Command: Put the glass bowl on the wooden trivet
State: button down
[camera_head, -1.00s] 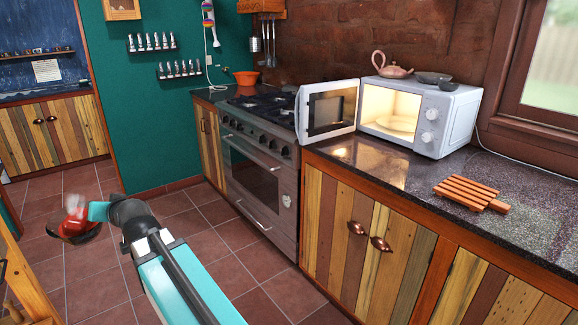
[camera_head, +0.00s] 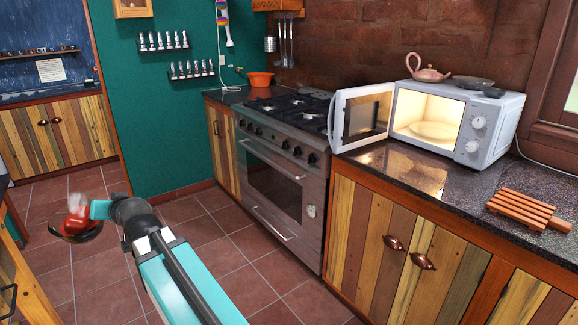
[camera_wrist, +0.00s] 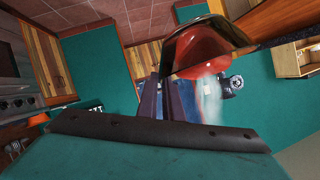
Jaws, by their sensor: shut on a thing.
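The wooden trivet (camera_head: 522,207), made of orange-brown slats, lies flat on the dark counter at the right, with nothing on it. The bowl is tilted in the wrist view. In the head view the bowl (camera_head: 77,223) is at the far left, held over the tiled floor and well away from the trivet. The exact contact of the fingers with it is hard to see.
A white microwave (camera_head: 500,120) with its door open stands on the counter (camera_head: 400,165) left of the trivet. A teapot (camera_head: 426,70) and dark dishes sit on top. The stove (camera_head: 275,170) is farther left. Counter around the trivet is clear; open floor (camera_head: 215,240) lies below.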

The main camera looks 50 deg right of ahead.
aim_at(521, 204)
jog(key=z, duration=0.05)
jog(key=i, duration=1.2)
jog(key=z, duration=1.75)
